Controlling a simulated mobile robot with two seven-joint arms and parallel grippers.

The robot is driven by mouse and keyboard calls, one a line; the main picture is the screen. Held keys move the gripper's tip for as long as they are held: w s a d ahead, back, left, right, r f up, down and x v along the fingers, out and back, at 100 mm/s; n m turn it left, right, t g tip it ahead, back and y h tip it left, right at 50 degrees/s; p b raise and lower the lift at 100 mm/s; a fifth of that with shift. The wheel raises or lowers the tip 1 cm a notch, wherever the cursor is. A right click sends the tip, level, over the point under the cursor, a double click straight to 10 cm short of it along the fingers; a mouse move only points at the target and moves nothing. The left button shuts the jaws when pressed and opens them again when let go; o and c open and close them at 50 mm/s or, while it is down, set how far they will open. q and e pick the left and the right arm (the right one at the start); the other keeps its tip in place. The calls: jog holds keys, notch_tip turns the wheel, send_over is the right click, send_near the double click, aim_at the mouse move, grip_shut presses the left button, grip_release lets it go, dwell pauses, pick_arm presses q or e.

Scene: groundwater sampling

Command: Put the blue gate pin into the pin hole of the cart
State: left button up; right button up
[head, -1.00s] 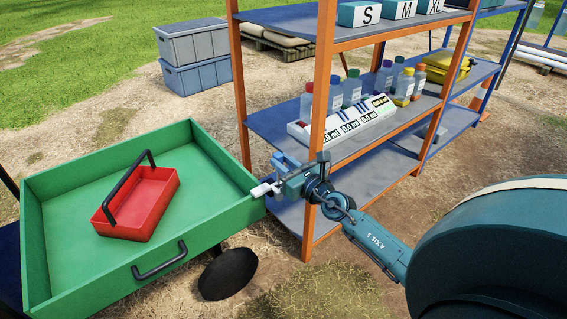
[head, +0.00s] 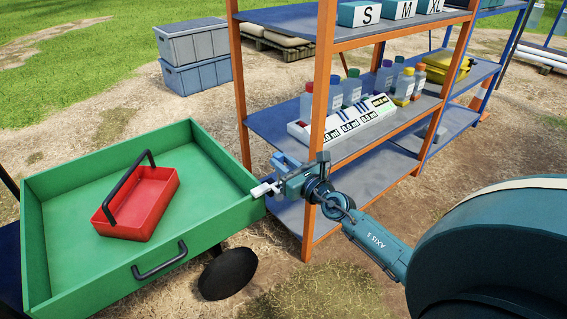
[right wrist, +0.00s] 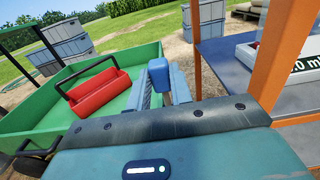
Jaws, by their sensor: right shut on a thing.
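My right gripper (head: 268,188) is at the right-hand corner of the green cart (head: 75,180), close to its rim. I cannot tell whether it touches the cart. In the right wrist view, the blue gate pin (right wrist: 158,75) shows as a blue block between the fingers of the right gripper, which is shut on it. The pin's lower part is hidden by the fingers. The pin hole of the cart cannot be made out in either view. My left gripper is not in view.
A red tray with a black handle (head: 150,215) lies in the cart. An orange-posted shelf (head: 323,110) with bottles and a white labelled rack (head: 345,128) stands close to the right gripper. Grey-blue crates (head: 197,75) stand behind. A dark wheel (head: 228,274) is below the cart.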

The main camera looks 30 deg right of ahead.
dwell(0.8)
pick_arm(q)
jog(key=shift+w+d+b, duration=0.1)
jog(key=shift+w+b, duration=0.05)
jog(key=shift+b, duration=0.6)
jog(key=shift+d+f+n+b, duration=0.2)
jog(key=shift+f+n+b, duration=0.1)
jog(key=shift+b, duration=0.4)
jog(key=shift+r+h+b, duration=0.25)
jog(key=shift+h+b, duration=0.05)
jog(key=shift+b, duration=0.2)
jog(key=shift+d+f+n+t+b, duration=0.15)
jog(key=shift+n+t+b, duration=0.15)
jog(key=shift+b, duration=0.25)
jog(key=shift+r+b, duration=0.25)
jog(key=shift+b, duration=0.05)
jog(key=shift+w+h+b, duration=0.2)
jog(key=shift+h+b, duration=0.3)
jog(key=shift+b, duration=0.1)
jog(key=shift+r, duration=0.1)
